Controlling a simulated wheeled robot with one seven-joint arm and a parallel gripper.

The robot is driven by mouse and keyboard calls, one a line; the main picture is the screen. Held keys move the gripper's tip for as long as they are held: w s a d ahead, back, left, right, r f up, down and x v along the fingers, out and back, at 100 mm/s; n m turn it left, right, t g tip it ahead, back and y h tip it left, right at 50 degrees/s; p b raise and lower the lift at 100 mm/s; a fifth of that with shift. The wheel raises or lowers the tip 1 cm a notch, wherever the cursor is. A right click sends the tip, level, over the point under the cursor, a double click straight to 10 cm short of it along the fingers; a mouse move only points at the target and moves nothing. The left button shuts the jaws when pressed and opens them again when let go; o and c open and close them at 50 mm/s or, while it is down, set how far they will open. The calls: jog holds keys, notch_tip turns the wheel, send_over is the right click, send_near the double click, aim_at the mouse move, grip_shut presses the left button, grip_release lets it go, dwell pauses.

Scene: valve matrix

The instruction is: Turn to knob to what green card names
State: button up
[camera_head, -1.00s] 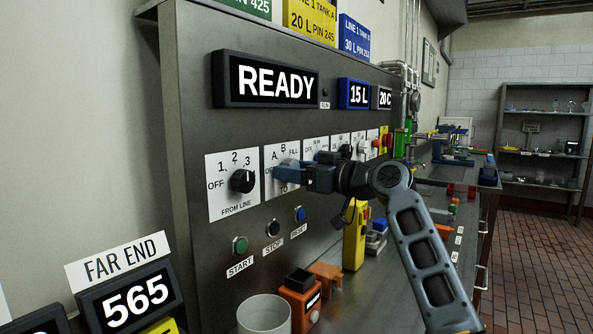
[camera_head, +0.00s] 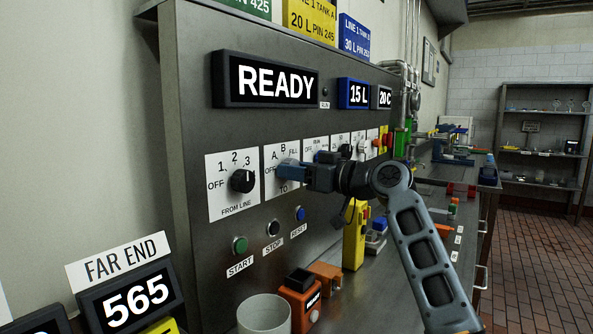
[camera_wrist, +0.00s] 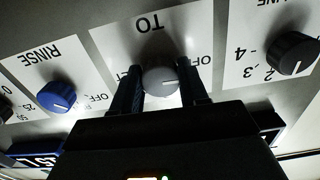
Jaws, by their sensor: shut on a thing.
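My gripper (camera_head: 284,170) is at the TO selector on the metal panel. In the wrist view, which is upside down, my gripper (camera_wrist: 163,76) is shut on the grey TO knob (camera_wrist: 160,80), with one dark finger on each side. The knob's white mark points to the right in that view, near the OFF label. In the head view my fingers hide this knob; A, B, FILL and OFF show partly on its white plate (camera_head: 271,153). The green card (camera_head: 240,7) is cut off at the top edge; only "PIN 425" reads partly.
The black FROM LINE knob (camera_head: 242,181) is left of my gripper; it also shows in the wrist view (camera_wrist: 292,53). The blue RINSE knob (camera_wrist: 57,96) is on the other side. The display (camera_head: 267,80) reads READY. START, STOP and RESET buttons (camera_head: 273,228) sit below.

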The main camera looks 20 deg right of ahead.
jog(key=shift+s+a+r+m+p, duration=0.1)
jog(key=shift+m+p, duration=2.25)
jog(key=shift+m, duration=1.85)
jog(key=o, duration=1.1)
jog(key=shift+c, duration=0.2)
jog(key=b+v, duration=0.1)
jog(key=v, duration=0.6)
jog(key=shift+s+d, duration=0.25)
jog(key=shift+s, duration=0.05)
jog(key=shift+d, duration=0.1)
